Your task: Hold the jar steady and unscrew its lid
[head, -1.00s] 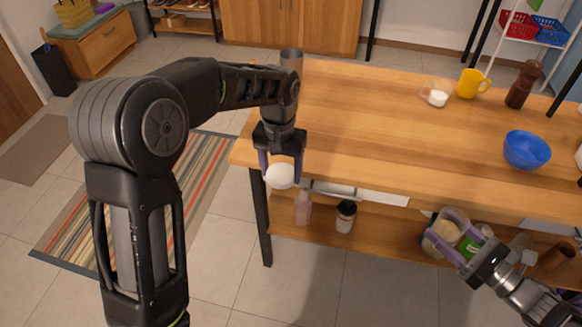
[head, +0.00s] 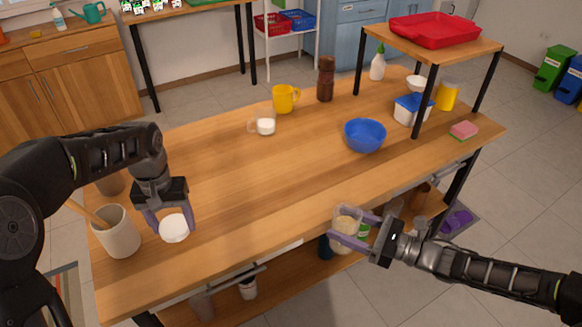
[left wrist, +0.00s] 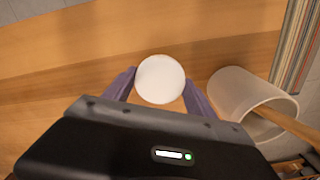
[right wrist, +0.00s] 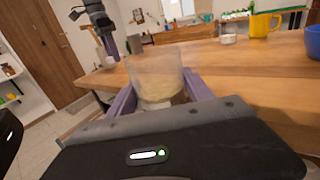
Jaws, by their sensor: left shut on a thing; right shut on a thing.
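The round white lid (head: 174,228) is between the purple fingers of my left gripper (head: 171,222), which is shut on it. It is over the table's left end; I cannot tell if it touches the wood. It also shows from above in the left wrist view (left wrist: 160,79). The clear jar (head: 347,214) with pale grainy contents is upright in my right gripper (head: 351,229), which is shut on it at the table's front edge. In the right wrist view the jar (right wrist: 155,75) has an open top with no lid on it. Lid and jar are well apart.
A beige crock (head: 117,236) with a wooden utensil stands just left of my left gripper. A glass cup (head: 264,125), yellow mug (head: 285,98), brown mill (head: 326,78) and blue bowl (head: 365,135) stand farther back. The wooden table's middle (head: 240,185) is clear.

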